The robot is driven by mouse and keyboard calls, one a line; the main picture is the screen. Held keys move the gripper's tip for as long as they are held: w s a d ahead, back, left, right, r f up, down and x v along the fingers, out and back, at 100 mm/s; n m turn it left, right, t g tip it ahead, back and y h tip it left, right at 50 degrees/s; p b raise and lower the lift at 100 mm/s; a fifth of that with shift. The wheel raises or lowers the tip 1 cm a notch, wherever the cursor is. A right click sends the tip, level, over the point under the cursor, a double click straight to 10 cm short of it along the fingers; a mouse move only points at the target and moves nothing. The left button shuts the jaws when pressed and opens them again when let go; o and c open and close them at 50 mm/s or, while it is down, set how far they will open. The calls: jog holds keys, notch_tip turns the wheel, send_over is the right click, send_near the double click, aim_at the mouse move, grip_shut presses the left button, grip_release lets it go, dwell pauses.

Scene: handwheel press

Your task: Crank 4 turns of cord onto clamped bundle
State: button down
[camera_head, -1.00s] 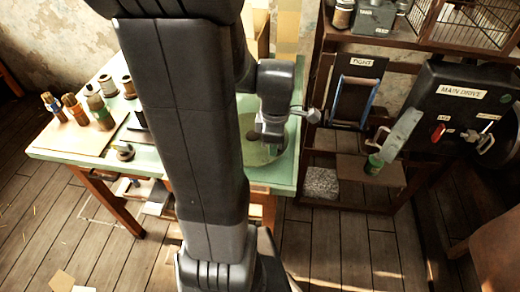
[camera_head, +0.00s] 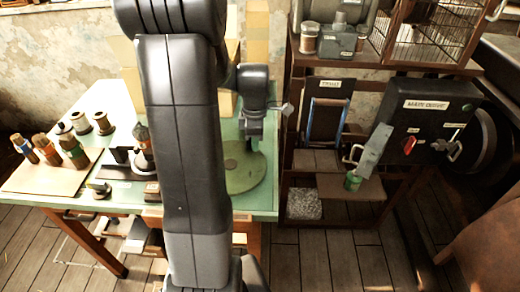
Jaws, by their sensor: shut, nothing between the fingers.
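On the pale green table (camera_head: 60,185), an upright bundle (camera_head: 141,135) stands in a small dark device with a round base. My arm partly covers it, so I cannot see its clamp or any cord on it. Several other bundles (camera_head: 72,150) stand upright on a tan board at the left. My gripper (camera_head: 250,143) hangs behind and to the right of my arm, over a round green disc (camera_head: 247,178) on the table. It is shut and empty, clear of the bundles. Its fingertips are small and dark. No crank handle shows clearly on the table.
Several spools (camera_head: 102,122) stand behind the bundles. At the right are a shelf frame (camera_head: 290,160), a black box labelled MAIN DRIVE (camera_head: 425,104) with a red lever (camera_head: 409,145), and a wire cage (camera_head: 430,30). Plank floor (camera_head: 330,255) shows in front.

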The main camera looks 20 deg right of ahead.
aim_at(234, 143)
jog(key=w+a, duration=0.2)
jog(key=w, duration=0.1)
jog(key=w+a, duration=0.3)
jog(key=a, duration=0.7)
jog(key=shift+w+a, duration=0.1)
jog(key=s+a, duration=0.2)
jog(key=a, duration=0.1)
jog(key=shift+s+a, duration=0.3)
jog(key=s, duration=0.1)
jog(key=s+a, duration=0.1)
jog(key=s, duration=0.2)
jog(key=shift+a, duration=0.4)
jog(key=s, duration=0.4)
jog(key=s+d, duration=0.1)
jog(key=s, duration=0.1)
jog(key=s+d, duration=0.1)
jog(key=s, duration=0.1)
jog(key=shift+s+d, duration=0.1)
jog(key=shift+d, duration=0.1)
jog(key=shift+w+a, duration=0.6)
jog(key=shift+a, duration=0.3)
notch_tip(234, 143, up, 8)
jog(key=p, duration=0.7)
